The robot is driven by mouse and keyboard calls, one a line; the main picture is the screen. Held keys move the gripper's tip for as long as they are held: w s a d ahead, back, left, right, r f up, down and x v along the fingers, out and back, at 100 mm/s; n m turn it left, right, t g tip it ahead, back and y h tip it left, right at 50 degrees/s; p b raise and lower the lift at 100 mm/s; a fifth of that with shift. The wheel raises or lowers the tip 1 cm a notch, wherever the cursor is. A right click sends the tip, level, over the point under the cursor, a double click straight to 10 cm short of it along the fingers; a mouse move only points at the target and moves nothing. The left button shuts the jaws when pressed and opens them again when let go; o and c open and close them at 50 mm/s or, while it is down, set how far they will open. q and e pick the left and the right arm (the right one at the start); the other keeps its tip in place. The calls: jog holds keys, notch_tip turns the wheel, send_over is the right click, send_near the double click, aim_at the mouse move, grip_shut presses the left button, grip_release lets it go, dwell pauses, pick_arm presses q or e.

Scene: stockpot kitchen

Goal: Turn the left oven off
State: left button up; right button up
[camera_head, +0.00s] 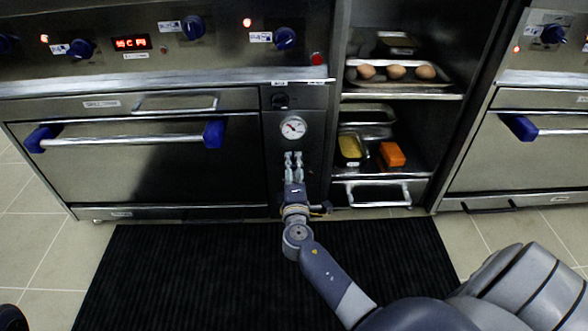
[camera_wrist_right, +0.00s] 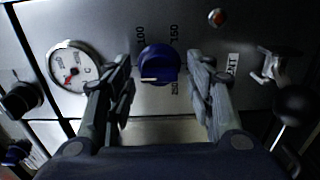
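The left oven (camera_head: 140,175) is steel, with a long handle bar with blue ends across its closed door. A narrow steel panel beside the door carries a round gauge (camera_head: 293,128), also in the right wrist view (camera_wrist_right: 72,67). My right gripper (camera_head: 293,160) is below the gauge in the head view, fingers toward the panel. In the right wrist view a blue knob (camera_wrist_right: 158,64) with a white pointer mark and printed numbers around it sits between the spread fingers (camera_wrist_right: 159,80). Gaps show on both sides. The head view does not show this knob clearly. My left gripper is not in view.
A black knob (camera_head: 280,101) is above the gauge. Upper panel knobs (camera_head: 285,38) and lit red lamps are higher up. Open shelves to the right hold eggs (camera_head: 396,72), an orange block (camera_head: 392,154) and trays. A black mat (camera_head: 190,270) covers the floor.

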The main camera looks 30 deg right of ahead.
jog(key=shift+s, duration=0.15)
jog(key=v, duration=1.1)
jog(key=shift+s+a, duration=0.3)
